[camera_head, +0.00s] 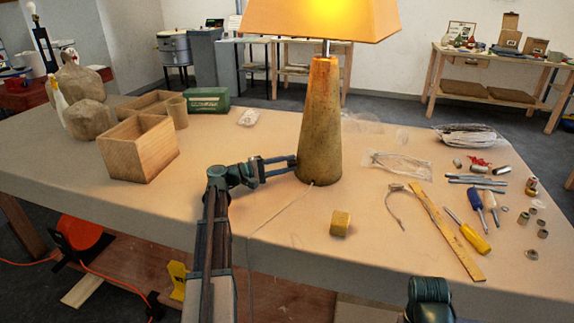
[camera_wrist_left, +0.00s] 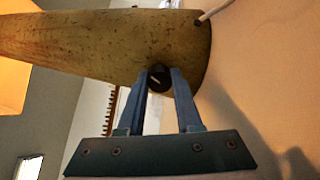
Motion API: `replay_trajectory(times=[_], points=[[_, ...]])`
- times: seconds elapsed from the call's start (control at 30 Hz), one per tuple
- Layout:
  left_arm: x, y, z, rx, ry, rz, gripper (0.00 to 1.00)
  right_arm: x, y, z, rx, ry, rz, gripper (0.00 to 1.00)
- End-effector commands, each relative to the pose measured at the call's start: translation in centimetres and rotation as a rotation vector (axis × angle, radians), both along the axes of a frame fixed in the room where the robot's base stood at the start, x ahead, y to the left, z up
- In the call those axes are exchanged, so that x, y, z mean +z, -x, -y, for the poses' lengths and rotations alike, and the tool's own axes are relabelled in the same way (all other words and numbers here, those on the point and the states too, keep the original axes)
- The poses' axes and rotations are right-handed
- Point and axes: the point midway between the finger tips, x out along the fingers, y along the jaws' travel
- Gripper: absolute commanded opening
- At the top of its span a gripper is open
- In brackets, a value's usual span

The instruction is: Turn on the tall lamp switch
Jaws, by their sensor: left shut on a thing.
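The tall lamp (camera_head: 319,130) stands upright on the table, with a tapered mottled brown base and an orange-yellow shade (camera_head: 320,18) that glows. Its switch is a small round black knob (camera_wrist_left: 159,77) low on the side of the base, seen in the left wrist view. My left gripper (camera_head: 293,162) reaches the lower left side of the base. In the left wrist view its two blue fingers (camera_wrist_left: 158,82) are closed on the knob, one on each side. My right gripper is out of view.
A white cord (camera_head: 280,212) runs from the lamp's foot toward the table's front edge. A small wooden cube (camera_head: 340,223) lies in front of the lamp. A wooden ruler (camera_head: 447,232), screwdrivers and metal parts lie at right. A wooden box (camera_head: 138,148) stands at left.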

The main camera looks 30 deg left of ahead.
Motion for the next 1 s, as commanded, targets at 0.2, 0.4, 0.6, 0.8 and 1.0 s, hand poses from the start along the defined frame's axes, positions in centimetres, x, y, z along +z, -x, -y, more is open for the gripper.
replay_trajectory(times=[0.2, 0.4, 0.6, 0.8, 1.0], points=[[-0.08, 0.08, 0.02, -0.001, -0.02, 0.012, 0.0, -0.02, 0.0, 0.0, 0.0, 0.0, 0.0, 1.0], [-0.08, 0.1, 0.04, -0.001, -0.021, 0.013, 0.0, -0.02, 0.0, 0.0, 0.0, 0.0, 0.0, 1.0], [-0.08, 0.1, 0.04, -0.002, -0.02, 0.012, 0.43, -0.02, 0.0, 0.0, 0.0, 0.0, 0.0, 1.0], [-0.05, 0.06, 0.02, 0.0, -0.019, 0.013, 0.64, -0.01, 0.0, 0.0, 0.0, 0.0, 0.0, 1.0], [-0.03, 0.07, -0.02, 0.0, -0.018, 0.013, 0.64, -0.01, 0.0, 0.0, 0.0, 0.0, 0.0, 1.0]])
